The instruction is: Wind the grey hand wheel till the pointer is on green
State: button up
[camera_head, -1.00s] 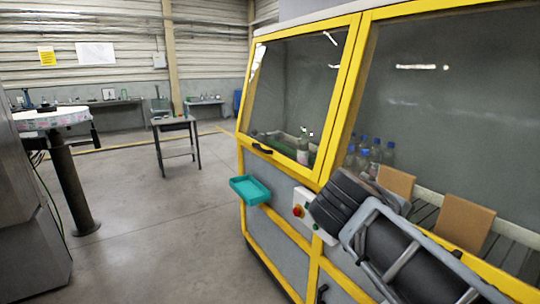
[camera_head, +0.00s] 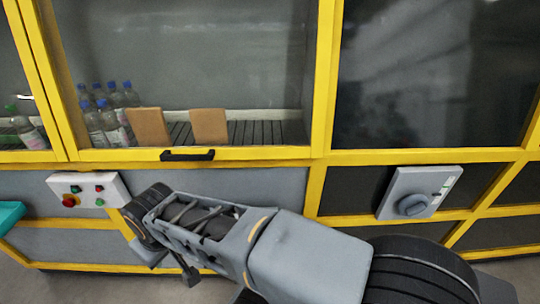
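The grey hand wheel (camera_head: 411,205) is a round dark grey knob on a light grey panel (camera_head: 400,183) at the right of the machine's lower front. A small slot or scale (camera_head: 446,187) lies to its right on the panel, with a hint of green near its top. The pointer's place is too small to tell. My arm reaches leftward in front of the machine, away from the wheel. My gripper (camera_head: 188,272) seems to show only as a small dark part below the arm's far left end. Its fingers cannot be made out, and it is apart from the wheel.
A white button box (camera_head: 88,190) with red and green buttons is at the left. A black door handle (camera_head: 187,155) sticks out above my arm. Bottles (camera_head: 108,120) and brown boards (camera_head: 209,126) stand behind glass. A teal tray (camera_head: 9,216) juts out at the far left.

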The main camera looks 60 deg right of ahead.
aim_at(413, 205)
jog(key=z, duration=3.85)
jog(key=i, duration=0.15)
jog(key=u, duration=0.1)
